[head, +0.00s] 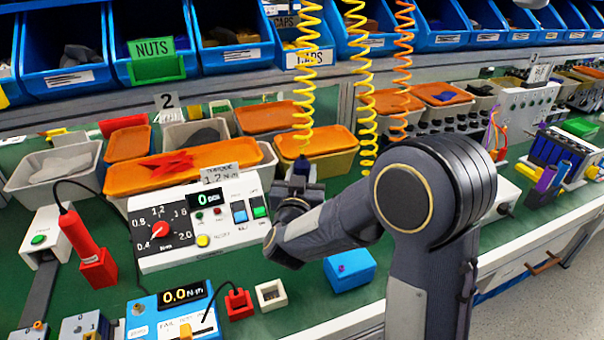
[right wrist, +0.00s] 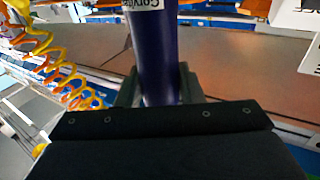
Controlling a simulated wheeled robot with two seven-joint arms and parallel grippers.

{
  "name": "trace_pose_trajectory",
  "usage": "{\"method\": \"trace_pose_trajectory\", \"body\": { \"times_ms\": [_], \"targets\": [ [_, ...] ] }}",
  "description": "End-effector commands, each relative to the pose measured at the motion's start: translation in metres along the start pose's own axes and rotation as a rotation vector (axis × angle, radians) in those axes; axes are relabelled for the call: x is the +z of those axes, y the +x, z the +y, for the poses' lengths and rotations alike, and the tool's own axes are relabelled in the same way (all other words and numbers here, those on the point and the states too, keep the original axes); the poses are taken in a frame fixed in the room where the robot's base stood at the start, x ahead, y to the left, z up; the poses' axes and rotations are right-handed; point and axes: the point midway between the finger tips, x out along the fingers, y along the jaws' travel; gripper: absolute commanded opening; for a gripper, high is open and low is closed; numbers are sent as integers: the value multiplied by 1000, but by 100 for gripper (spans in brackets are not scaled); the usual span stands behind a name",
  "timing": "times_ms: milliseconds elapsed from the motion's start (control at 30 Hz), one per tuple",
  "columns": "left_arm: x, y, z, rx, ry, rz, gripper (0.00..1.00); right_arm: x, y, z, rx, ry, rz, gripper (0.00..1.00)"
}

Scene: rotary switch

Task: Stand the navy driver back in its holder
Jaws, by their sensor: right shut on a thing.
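My right gripper (head: 297,188) is shut on the navy driver (head: 301,168), behind the white control box. In the right wrist view the driver (right wrist: 156,55) is a dark blue-purple cylinder with a white label, standing between the fingers (right wrist: 157,88). A yellow coiled cord (head: 303,90) hangs down to its top. A blue block (head: 350,270) with a small purple spot on top sits on the green bench, right of the gripper; I cannot tell for certain that it is the holder. The driver's lower end is hidden. My left gripper is not in view.
A red driver (head: 82,240) stands in a red holder (head: 98,270) at left. The white control box (head: 200,225) with a dial is beside my gripper. A blue meter (head: 172,312) and a small white square cup (head: 271,295) stand in front. Orange-lidded bins (head: 335,138) stand behind.

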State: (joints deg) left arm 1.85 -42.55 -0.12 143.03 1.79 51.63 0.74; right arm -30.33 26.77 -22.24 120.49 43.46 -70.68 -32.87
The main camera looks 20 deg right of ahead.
Motion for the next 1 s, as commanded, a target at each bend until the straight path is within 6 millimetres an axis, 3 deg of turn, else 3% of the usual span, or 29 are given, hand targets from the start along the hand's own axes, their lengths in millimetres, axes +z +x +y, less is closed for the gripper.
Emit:
{"method": "trace_pose_trajectory", "body": {
  "times_ms": [33, 67, 233, 567, 1000],
  "targets": [
    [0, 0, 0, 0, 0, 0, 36, 0, 0, 0, -1, 0, -1, 26],
    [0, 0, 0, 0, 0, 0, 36, 0, 0, 0, 0, 0, -2, 36],
    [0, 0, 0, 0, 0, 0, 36, 1, 0, 0, 0, -1, -2, 59],
    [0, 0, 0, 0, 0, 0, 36, 2, -4, 0, -1, -1, -5, 59],
    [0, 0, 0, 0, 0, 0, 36, 0, -69, -1, -4, 0, -2, 59]
  ]
}}
